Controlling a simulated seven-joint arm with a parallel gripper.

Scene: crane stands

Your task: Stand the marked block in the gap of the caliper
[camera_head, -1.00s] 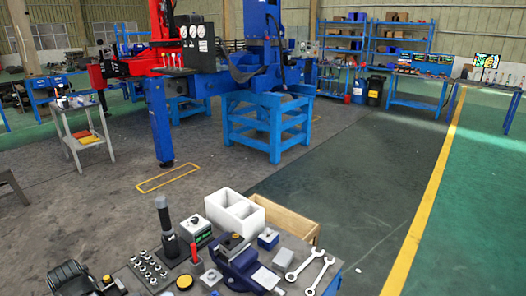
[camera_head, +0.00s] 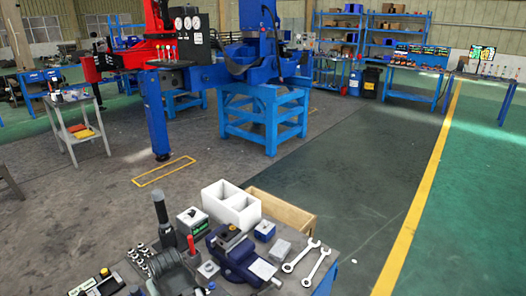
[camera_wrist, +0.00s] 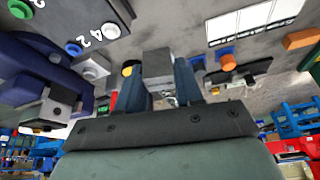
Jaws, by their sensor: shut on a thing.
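My gripper (camera_wrist: 159,82) is shut on a plain grey block (camera_wrist: 158,64) in the wrist view, with a dark blue-grey finger on each side of it. No mark shows on the face of the block turned to the camera. The block is clear of the blue vise at the left of that view. I cannot make out the caliper or its gap for sure in either view. In the head view the gripper and held block cannot be told apart from the clutter at the lower left.
The bench holds a blue vise (camera_head: 238,262), a white divided box (camera_head: 232,205), a wooden tray (camera_head: 285,213), two wrenches (camera_head: 315,268), a light grey block (camera_head: 280,250) and a black upright handle (camera_head: 161,212). A red screwdriver (camera_head: 191,245) stands near the handle. Free bench room is scarce.

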